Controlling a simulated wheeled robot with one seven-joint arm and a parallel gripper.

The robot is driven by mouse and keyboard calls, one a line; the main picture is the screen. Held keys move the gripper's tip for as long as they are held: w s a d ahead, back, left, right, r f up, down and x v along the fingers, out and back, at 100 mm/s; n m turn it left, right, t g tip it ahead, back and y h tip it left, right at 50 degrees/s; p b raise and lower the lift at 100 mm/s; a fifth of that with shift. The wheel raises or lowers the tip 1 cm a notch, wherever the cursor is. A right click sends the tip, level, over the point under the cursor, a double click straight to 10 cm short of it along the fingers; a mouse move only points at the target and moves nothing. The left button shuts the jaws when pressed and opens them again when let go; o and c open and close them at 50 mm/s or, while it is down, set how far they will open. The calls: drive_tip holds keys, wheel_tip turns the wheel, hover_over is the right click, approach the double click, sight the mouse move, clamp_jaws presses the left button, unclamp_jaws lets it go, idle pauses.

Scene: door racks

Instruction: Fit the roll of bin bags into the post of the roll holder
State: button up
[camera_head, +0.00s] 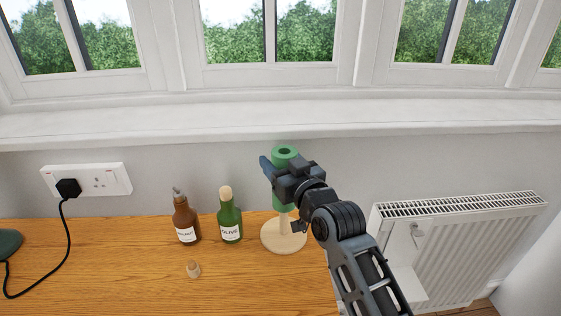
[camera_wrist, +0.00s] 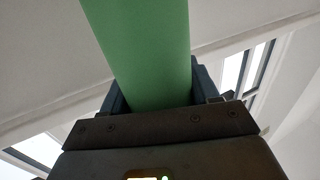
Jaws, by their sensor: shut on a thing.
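The roll of bin bags (camera_head: 285,153) is a green upright cylinder with a dark hole in its top end. My gripper (camera_head: 280,170) is shut on it, and the roll also fills the space between the fingers in the wrist view (camera_wrist: 148,50). The roll holder (camera_head: 283,238) has a pale round base on the wooden counter. A short stretch of its post shows above the base, under the roll's lower end. The roll is above the base, apart from it. I cannot tell whether the post's tip is inside the roll, as the roll and gripper hide it.
A green olive bottle (camera_head: 230,222) stands just left of the holder, with a brown bottle (camera_head: 185,222) beyond it. A small cork-like piece (camera_head: 193,269) is in front. The window sill (camera_head: 200,122) runs behind. A radiator (camera_head: 470,245) is at right.

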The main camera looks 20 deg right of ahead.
sight(289, 206)
drive_tip(key=shift+f+b, duration=3.9)
drive_tip(key=shift+f, duration=0.75)
drive_tip(key=o, duration=1.2)
drive_tip(key=shift+s, duration=0.1)
drive_tip(key=s, duration=0.7)
drive_tip(key=shift+s+d, duration=0.3)
